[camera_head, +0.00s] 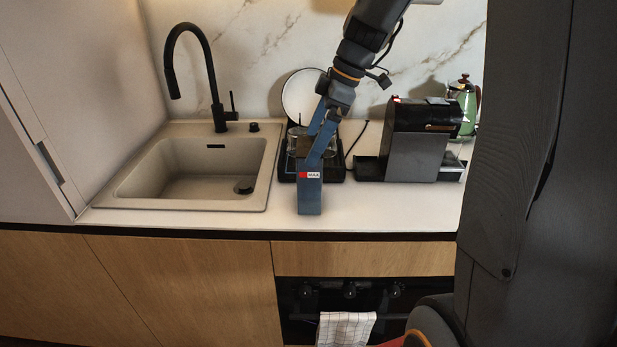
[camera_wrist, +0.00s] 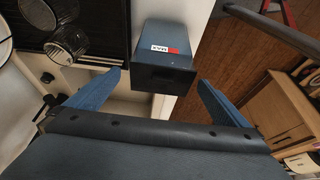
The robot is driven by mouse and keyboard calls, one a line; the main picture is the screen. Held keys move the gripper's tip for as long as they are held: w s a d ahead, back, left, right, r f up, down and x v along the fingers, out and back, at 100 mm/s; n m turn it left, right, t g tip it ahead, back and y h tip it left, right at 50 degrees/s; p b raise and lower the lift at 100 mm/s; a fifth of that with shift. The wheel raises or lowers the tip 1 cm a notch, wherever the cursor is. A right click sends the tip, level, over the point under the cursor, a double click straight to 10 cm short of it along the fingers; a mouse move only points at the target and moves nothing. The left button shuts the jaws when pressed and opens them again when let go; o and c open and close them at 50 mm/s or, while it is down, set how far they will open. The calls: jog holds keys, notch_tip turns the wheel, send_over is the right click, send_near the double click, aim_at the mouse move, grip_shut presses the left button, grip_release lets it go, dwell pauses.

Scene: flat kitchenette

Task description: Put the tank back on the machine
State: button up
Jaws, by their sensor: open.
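The tank (camera_head: 310,196) is a dark blue box with a red and white MAX label. It stands upright on the counter near the front edge, apart from the machine. In the wrist view the tank (camera_wrist: 168,48) lies ahead, between the lines of my two blue fingers. My gripper (camera_head: 313,148) is open and empty, pointing down at the tank's upper end. The fingers also show in the wrist view (camera_wrist: 160,80), spread wider than the tank. I cannot tell whether a finger touches it. The machine (camera_head: 417,140) is a dark coffee maker standing at the right on the counter.
A dark tray (camera_head: 334,173) with glasses stands just behind the tank. A round white plate (camera_head: 301,95) leans against the back wall. The sink (camera_head: 190,187) with a black tap (camera_head: 213,85) is at the left. Bare counter (camera_head: 390,207) lies in front of the machine.

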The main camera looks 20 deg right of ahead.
aim_at(311, 145)
jog(key=shift+p+x, duration=0.45)
jog(key=shift+x, duration=1.1)
jog(key=shift+r, duration=0.1)
jog(key=c, duration=2.2)
